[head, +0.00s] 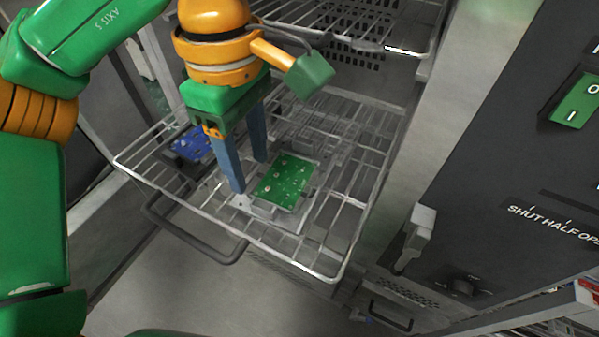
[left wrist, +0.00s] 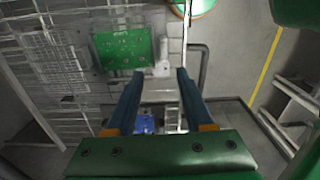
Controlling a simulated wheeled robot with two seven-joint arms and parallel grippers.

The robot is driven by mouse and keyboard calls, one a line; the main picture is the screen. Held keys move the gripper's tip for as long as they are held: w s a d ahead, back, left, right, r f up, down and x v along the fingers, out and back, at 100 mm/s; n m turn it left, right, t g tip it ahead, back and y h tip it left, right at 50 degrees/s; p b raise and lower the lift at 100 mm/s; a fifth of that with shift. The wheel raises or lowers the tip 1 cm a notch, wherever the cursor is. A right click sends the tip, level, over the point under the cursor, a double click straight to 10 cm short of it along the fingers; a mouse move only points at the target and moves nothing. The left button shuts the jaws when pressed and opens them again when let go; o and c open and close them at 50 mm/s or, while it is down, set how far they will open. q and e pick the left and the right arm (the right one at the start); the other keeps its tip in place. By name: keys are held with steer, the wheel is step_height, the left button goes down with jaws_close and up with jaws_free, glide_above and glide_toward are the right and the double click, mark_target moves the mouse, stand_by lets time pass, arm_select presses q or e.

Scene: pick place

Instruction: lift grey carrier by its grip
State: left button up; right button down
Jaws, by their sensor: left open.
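The grey carrier (head: 262,209) lies on a pulled-out wire rack and holds a green circuit board (head: 287,181). The carrier (left wrist: 90,52) and its green board (left wrist: 124,48) also show in the left wrist view, just beyond the fingertips. My left gripper (head: 249,177) points down with its blue-grey fingers spread, at the left side of the green board. In the left wrist view, the open left gripper (left wrist: 159,74) has a pale part of the carrier near its tips. I cannot tell whether the fingers straddle the grip. My right gripper is not in view.
A blue board (head: 191,145) lies on the rack (head: 335,262) left of my gripper. A dark bar handle (head: 195,240) is at the rack's front left. Another wire shelf (head: 345,30) is above and behind. A dark control panel (head: 510,150) stands at the right.

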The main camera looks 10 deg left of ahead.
mark_target(258, 203)
arm_select(q)
steer(key=shift+s+f, duration=0.15)
steer(key=shift+f, duration=0.3)
steer(key=f, duration=0.2)
steer(key=f+p, duration=0.1)
steer(key=f, duration=0.3)
steer(key=shift+s+d+f+p, duration=0.15)
steer(key=shift+s+d+p, duration=0.1)
steer(key=shift+p, duration=0.15)
jaws_close()
